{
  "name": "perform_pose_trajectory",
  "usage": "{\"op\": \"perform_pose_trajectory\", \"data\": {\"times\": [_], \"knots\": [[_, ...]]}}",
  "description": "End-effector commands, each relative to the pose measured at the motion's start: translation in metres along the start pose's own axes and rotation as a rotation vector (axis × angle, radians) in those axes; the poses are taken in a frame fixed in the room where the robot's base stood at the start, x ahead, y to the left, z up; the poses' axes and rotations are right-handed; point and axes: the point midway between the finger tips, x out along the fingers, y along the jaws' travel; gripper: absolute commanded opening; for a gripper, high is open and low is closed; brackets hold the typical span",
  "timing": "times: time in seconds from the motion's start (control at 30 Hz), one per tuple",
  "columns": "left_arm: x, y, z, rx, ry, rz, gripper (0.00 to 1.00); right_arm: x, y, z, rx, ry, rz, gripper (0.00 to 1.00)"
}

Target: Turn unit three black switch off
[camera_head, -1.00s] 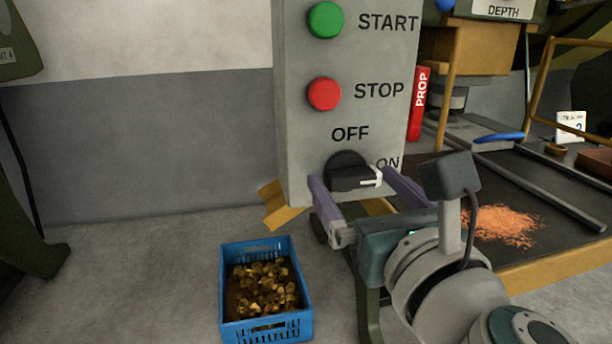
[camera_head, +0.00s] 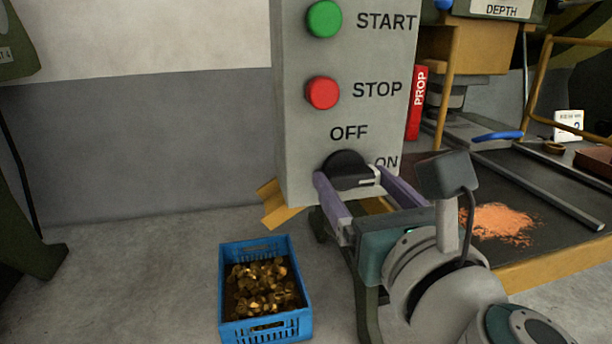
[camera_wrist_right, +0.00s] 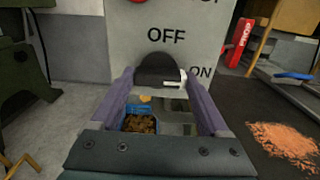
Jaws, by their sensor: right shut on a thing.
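The black rotary switch (camera_head: 346,167) sits low on the front of a grey control box, below the printed OFF and left of the printed ON. Its white pointer mark faces right, towards ON. My right gripper (camera_head: 351,175) has its two purple fingers on either side of the switch and is shut on it. The right wrist view shows the switch (camera_wrist_right: 158,70) between the far ends of the fingers, with the white mark at its right. The fingers hide part of its lower edge. My left gripper is not in view.
A green START button (camera_head: 324,19) and a red STOP button (camera_head: 322,92) are above the switch. A blue crate (camera_head: 307,298) of brass-coloured pieces stands on the floor below. A dark machine bed with copper shavings (camera_head: 500,224) is at right.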

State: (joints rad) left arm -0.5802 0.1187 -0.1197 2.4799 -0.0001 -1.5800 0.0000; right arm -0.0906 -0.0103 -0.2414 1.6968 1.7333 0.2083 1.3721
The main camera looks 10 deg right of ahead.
Motion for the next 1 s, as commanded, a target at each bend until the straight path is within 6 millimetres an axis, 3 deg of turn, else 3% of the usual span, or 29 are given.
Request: {"op": "perform_pose_trajectory", "data": {"times": [0.37,1.0], "knots": [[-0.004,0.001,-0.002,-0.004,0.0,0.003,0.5,0.0,0.0,0.001,-0.113,0.0,0.001,0.23],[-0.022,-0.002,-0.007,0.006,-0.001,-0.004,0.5,0.0,0.0,0.003,-0.691,0.0,0.001,0.23]]}}
